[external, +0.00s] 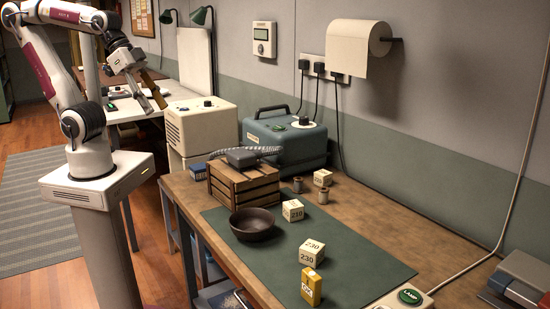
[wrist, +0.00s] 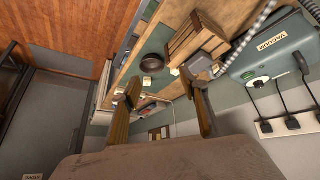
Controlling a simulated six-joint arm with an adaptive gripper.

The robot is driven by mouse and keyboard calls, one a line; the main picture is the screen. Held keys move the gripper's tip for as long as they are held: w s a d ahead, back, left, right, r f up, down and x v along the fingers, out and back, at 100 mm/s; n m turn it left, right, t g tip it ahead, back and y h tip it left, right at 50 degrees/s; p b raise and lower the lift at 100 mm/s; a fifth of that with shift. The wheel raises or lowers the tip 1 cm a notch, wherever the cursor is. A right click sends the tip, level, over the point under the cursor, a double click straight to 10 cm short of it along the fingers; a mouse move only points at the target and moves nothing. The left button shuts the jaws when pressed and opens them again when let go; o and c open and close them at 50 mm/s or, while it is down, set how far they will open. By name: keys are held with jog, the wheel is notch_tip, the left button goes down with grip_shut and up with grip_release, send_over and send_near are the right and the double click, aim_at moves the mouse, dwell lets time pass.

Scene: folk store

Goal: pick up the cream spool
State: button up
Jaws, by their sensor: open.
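Two small spools stand upright on the wooden table behind the green mat in the external view. The nearer right one (external: 322,196) looks paler tan, the farther left one (external: 297,185) greyer brown; at this size I cannot be sure which is the cream spool. I cannot make out either spool in the wrist view. My gripper (external: 157,108) is raised at the upper left in the external view, well away from the spools. Its two fingers are spread apart and empty in the wrist view (wrist: 160,78).
A wooden crate (external: 245,190) with a grey device (external: 250,157) on it stands left of the spools. A dark bowl (external: 253,227), cream number blocks (external: 312,251) and a yellow box (external: 311,288) are on the mat (external: 360,258). A teal machine (external: 288,142) stands behind.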

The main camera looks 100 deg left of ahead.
jog(key=w+d+r+n+t, duration=0.15)
jog(key=w+n+t, duration=0.3)
jog(key=w, duration=2.95)
jog(key=w+a+f+n+y, duration=0.1)
jog(key=w+a+f+y, duration=0.2)
jog(key=f, duration=0.4)
jog(key=w+a+f+n+g+y, duration=0.1)
jog(key=w+a+f+n+y, duration=0.1)
jog(key=w+a+f+y, duration=0.2)
jog(key=w+a+f+n+y, duration=0.1)
jog(key=w+a+f+y, duration=0.2)
jog(key=f, duration=0.7)
jog(key=shift+w+a+f+n+y, duration=0.3)
jog(key=shift+a+n+y, duration=0.1)
jog(key=shift+a, duration=0.6)
jog(key=shift+f, duration=1.75)
